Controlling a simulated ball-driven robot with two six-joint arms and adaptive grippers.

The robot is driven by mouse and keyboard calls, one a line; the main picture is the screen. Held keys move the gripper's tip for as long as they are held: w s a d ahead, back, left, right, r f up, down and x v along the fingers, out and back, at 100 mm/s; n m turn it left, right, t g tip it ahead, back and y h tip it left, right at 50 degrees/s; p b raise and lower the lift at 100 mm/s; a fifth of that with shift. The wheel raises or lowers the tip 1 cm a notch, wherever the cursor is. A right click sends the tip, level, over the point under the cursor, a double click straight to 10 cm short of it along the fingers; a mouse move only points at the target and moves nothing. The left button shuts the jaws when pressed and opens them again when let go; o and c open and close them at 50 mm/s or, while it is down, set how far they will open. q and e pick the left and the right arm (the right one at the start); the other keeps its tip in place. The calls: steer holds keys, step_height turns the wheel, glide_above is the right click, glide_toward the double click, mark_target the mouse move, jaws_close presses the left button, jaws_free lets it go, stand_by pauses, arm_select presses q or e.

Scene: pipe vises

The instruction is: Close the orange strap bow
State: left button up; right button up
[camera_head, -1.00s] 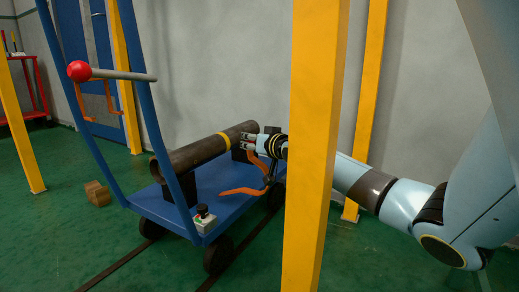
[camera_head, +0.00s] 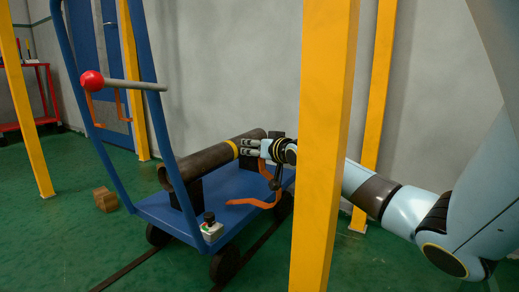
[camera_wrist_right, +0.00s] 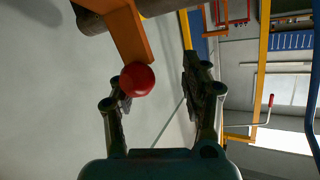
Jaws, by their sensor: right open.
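The orange strap bow (camera_head: 263,168) shows in the head view on the near side of the dark pipe (camera_head: 205,160); the gripper partly hides it. In the right wrist view the orange bar (camera_wrist_right: 128,32) ends in a red ball knob (camera_wrist_right: 137,79). My right gripper (camera_head: 246,148) is beside the pipe near its yellow band. In the wrist view its fingers (camera_wrist_right: 160,88) are spread apart, with the knob between them, nearer the left finger. Whether that finger touches the knob, I cannot tell. My left gripper is not in view.
A yellow post (camera_head: 324,150) stands in front of my right arm. A grey bar with a red ball (camera_head: 92,80) crosses the cart handle. A wooden block (camera_head: 105,200) lies on the floor.

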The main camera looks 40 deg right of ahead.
steer(key=v, duration=1.1)
steer(key=shift+s, duration=0.4)
steer(key=shift+r, duration=0.1)
